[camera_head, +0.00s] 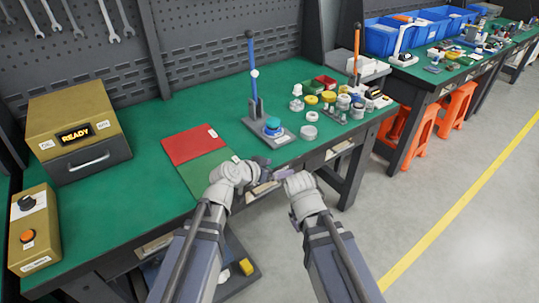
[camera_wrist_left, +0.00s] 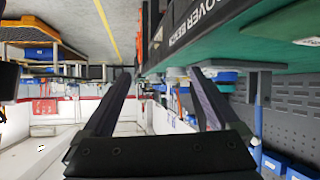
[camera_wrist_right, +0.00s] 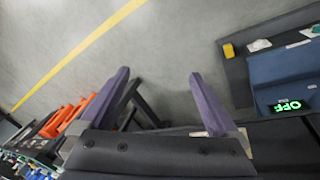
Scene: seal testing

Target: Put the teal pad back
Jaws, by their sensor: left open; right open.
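A teal-blue round pad (camera_head: 273,124) sits on the base of a hand press (camera_head: 255,95) with a tall blue lever, on the green bench top (camera_head: 125,190). My left gripper (camera_head: 264,168) is at the bench's front edge, nearer to me than the press and apart from the pad. In the left wrist view its jaws (camera_wrist_left: 160,74) are open, with nothing held. My right gripper (camera_head: 284,175) is just right of the left one, off the front edge. In the right wrist view its jaws (camera_wrist_right: 158,75) are open and empty over the floor.
A red and green mat (camera_head: 195,145) lies left of the press. Several small rings, caps and pads crowd the bench right of the press, by an orange-handled lever (camera_head: 356,50). A tan box reading READY (camera_head: 75,120) and a control box (camera_head: 34,230) stand left.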

